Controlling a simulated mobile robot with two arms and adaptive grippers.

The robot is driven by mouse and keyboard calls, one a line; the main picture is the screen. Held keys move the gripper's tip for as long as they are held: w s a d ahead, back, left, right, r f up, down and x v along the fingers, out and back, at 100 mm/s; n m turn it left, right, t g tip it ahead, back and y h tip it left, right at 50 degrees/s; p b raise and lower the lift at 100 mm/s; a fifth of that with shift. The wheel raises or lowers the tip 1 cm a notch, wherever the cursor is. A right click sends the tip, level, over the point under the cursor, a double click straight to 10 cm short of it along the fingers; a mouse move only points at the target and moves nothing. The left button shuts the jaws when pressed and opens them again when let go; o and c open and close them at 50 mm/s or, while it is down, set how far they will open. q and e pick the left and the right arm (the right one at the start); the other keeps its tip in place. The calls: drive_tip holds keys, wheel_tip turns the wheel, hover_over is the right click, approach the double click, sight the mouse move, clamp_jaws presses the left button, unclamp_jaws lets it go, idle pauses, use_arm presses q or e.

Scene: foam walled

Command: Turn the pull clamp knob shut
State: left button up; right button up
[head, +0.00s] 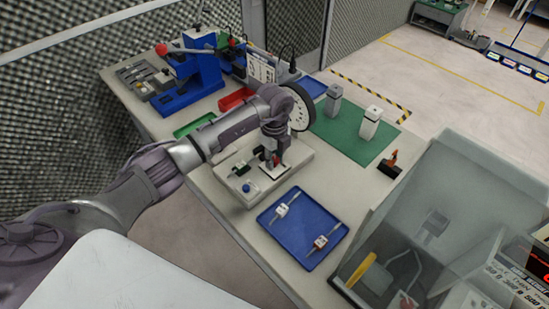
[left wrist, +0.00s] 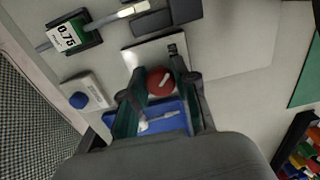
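The red knob (left wrist: 160,82) with a pale line across its face shows in the left wrist view, beside a white plate (left wrist: 140,55) on a light fixture. In the head view the fixture (head: 232,185) lies on the bench and my arm hides most of the knob. My left gripper (head: 272,160) points down over the fixture. In the left wrist view its two dark fingers (left wrist: 162,88) stand on either side of the knob, apart, with a small gap seeming to show on the right. Contact is not clear. My right gripper is not in view.
A blue tray (head: 265,219) with two labelled parts lies in front of the fixture. A blue button (head: 247,187) and a green block labelled 0.75 (left wrist: 68,36) are close by. A green mat (head: 345,133) lies behind, and a clear-walled box (head: 440,190) stands to the right.

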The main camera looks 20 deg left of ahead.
use_arm(q)
clamp_jaws()
drive_tip(key=m+b, duration=0.3)
drive_tip(key=m, duration=0.1)
drive_tip(key=shift+f+m, duration=0.15)
drive_tip(key=shift+m, duration=0.15)
drive_tip(key=m+b, duration=0.3)
drive_tip(key=m, duration=0.1)
drive_tip(key=shift+w+m, duration=0.1)
drive_tip(key=shift+m, duration=0.2)
drive_tip(key=m+b, duration=0.4)
drive_tip(key=m, duration=0.1)
drive_tip(key=shift+d+m+b, duration=0.1)
drive_tip(key=shift+m+b, duration=1)
drive_tip(key=shift+m, duration=0.8)
drive_tip(key=shift+r, duration=0.2)
